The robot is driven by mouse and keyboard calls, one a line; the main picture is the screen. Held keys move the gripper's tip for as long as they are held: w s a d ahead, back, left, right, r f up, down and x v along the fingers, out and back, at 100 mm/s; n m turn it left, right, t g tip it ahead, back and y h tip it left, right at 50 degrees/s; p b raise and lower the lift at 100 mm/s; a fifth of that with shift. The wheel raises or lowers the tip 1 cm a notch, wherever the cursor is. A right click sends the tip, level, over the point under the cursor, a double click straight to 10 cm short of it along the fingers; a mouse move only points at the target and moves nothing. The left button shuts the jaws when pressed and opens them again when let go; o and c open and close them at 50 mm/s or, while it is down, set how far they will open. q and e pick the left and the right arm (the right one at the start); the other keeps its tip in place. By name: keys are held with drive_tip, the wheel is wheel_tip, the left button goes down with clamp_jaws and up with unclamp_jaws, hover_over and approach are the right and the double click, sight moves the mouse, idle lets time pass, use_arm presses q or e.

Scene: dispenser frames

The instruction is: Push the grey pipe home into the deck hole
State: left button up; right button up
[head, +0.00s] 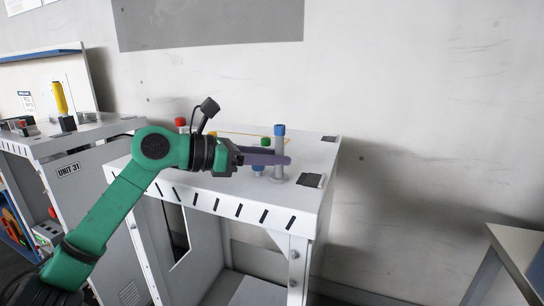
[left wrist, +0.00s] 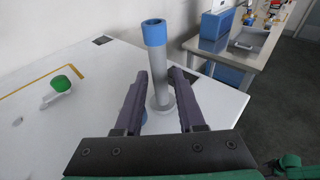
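The grey pipe (head: 279,155) with a blue top band stands upright on the white deck (head: 318,152), near its right end. It also shows in the left wrist view (left wrist: 156,70), its foot in a pale round collar (left wrist: 162,105). My left gripper (head: 288,161) reaches in from the left at the pipe's height. In the left wrist view its two dark purple fingers (left wrist: 158,80) are spread, one on each side of the pipe, with a visible gap. The hole itself is hidden under the pipe and collar.
A green-capped piece (left wrist: 61,84) stands on the deck to the left. A blue part (left wrist: 144,117) is partly hidden by the left finger. A red-capped piece (head: 181,122) is further left. Dark square patches mark deck corners. Another table (head: 520,245) stands at the right.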

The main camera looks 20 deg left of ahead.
use_arm(q)
drive_tip(key=shift+o, duration=0.6)
drive_tip(key=shift+s+a, duration=0.15)
drive_tip(key=shift+a, duration=0.05)
drive_tip(key=b+v, duration=0.5)
drive_tip(key=v, duration=0.9)
